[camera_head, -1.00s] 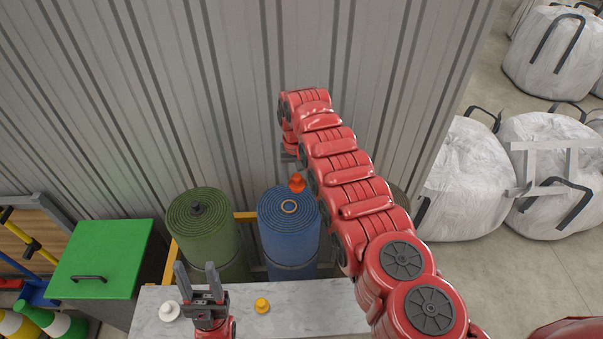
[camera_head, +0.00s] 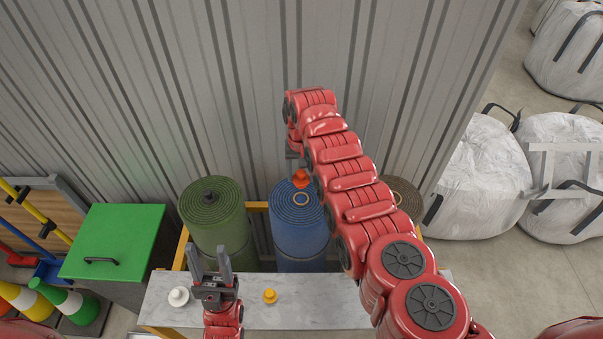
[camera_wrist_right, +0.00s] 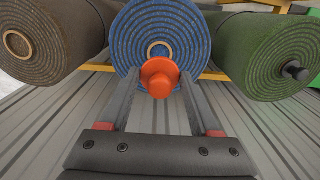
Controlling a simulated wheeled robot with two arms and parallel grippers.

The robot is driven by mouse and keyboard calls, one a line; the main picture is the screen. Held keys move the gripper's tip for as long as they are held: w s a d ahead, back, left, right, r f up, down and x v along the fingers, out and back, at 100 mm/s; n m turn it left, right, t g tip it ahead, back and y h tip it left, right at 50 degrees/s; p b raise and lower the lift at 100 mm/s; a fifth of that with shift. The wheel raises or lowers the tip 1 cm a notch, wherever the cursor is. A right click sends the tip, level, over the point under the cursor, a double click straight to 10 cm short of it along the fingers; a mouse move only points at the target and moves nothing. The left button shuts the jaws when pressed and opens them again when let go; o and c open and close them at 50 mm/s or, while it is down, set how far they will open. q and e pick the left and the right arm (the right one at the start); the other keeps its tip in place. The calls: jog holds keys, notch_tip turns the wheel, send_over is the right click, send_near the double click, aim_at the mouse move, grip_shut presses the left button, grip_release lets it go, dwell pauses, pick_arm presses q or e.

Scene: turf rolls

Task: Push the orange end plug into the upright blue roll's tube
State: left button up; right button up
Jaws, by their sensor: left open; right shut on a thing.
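The upright blue roll (camera_head: 299,240) stands in the middle of the row, and its pale tube mouth (camera_head: 301,199) is open on top. It also shows in the right wrist view (camera_wrist_right: 183,25), with the tube ring (camera_wrist_right: 159,49) partly behind the plug. My right gripper (camera_wrist_right: 160,84) is shut on the orange end plug (camera_wrist_right: 160,77). In the head view the plug (camera_head: 300,179) is beside the tube mouth, toward the wall, and apart from it. My right fingertips are mostly hidden by the arm in the head view. My left gripper (camera_head: 210,262) is open and empty above the bench.
A green roll (camera_head: 215,225) with a black plug (camera_head: 209,196) stands left of the blue one; a brown roll (camera_head: 406,199) stands right. A white plug (camera_head: 178,296) and a yellow plug (camera_head: 270,296) sit on the grey bench (camera_head: 320,300). The corrugated wall (camera_head: 230,90) is close behind.

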aim_at(301, 187)
jog(key=shift+f+b, duration=2.4)
jog(key=shift+f, duration=0.55)
jog(key=shift+b, duration=0.45)
jog(key=shift+f+b, duration=1.45)
jog(key=shift+f, duration=0.2)
jog(key=o, duration=1.4)
